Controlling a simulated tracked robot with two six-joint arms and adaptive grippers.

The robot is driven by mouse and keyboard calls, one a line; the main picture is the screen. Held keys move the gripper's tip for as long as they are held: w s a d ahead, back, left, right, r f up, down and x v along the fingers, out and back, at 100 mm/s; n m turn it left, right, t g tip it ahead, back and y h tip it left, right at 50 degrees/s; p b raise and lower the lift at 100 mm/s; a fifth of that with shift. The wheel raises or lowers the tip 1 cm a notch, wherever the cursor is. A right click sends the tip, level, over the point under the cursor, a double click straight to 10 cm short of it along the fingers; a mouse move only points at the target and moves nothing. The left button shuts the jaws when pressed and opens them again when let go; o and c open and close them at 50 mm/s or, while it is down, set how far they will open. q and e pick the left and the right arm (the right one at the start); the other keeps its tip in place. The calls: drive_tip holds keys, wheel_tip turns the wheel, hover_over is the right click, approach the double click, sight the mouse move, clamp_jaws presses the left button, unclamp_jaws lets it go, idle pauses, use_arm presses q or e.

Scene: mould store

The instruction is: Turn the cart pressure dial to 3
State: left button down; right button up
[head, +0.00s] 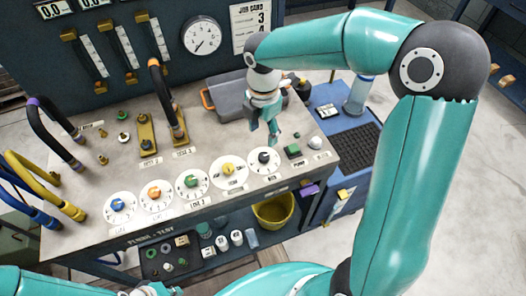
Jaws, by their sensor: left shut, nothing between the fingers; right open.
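A row of round white dials lines the bench's front edge: blue-knobbed (119,205), orange-knobbed (156,194), green-knobbed (193,184), yellow-knobbed (229,171) and black-knobbed (264,159). Their small labels are too blurred to tell which is the cart pressure dial, and the settings are unreadable. My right gripper (272,133) points down, open and empty, just behind and above the black-knobbed dial; I see no contact. My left gripper (165,289) shows only partly at the bottom edge, shut and empty, away from the dials.
A green button (292,151) and a white knob (316,143) sit right of the dials. Looped hose handles (167,90) stand on the left and middle of the bench (100,225). A round gauge (201,36) and job card (251,25) are behind. A yellow bucket (277,213) is below.

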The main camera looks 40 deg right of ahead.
sight(264, 155)
wheel_tip(264, 155, down, 10)
drive_tip(key=shift+s+f, duration=0.1)
idle(0.4)
clamp_jaws()
